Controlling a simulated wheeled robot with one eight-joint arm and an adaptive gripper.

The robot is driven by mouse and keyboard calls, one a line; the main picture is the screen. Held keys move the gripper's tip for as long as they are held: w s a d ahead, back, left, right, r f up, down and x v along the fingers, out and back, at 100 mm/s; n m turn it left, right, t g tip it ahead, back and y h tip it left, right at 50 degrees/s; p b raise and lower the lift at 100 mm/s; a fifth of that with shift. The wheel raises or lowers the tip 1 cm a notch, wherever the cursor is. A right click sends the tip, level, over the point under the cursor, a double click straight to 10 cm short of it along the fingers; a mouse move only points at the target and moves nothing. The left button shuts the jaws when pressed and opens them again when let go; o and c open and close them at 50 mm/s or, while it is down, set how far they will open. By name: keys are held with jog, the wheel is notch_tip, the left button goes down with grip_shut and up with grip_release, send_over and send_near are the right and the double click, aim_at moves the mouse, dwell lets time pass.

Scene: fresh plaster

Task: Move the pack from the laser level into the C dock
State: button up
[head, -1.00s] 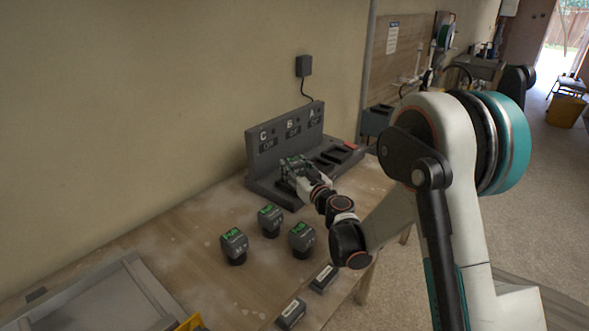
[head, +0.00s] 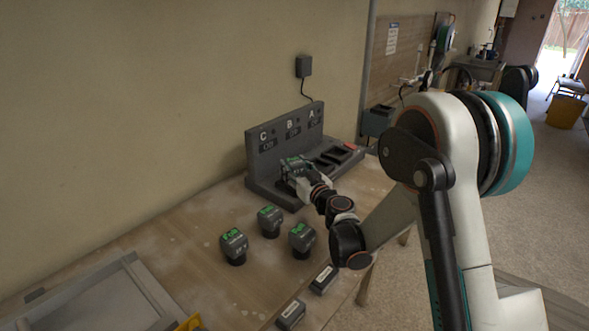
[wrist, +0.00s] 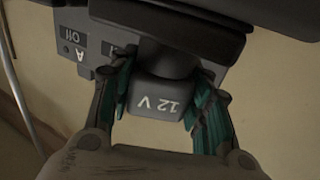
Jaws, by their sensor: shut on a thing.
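My gripper (head: 290,168) is at the C end of the grey dock (head: 262,188), on the bench by the wall. In the wrist view its teal-padded fingers (wrist: 160,100) are shut on both sides of a grey pack (wrist: 158,96) marked 12 V, which appears upside down. The pack's dark neck meets the dark dock base; I cannot tell whether it is fully seated. The dock's back panel bears C, B and A with small displays; the A display reads Off in the wrist view. I cannot pick out the laser level.
Three grey packs with green tops (head: 234,246) stand on the bench in front of the dock. Two small labelled dark blocks (head: 324,279) lie near the front edge. A grey tray (head: 95,297) is at lower left, with a yellow thing (head: 190,323) beside it.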

jog(key=shift+f+b, duration=0.5)
jog(key=shift+f, duration=0.1)
jog(key=o, duration=1)
jog(key=b+v, duration=0.2)
jog(key=v, duration=0.9)
jog(key=shift+r, duration=0.15)
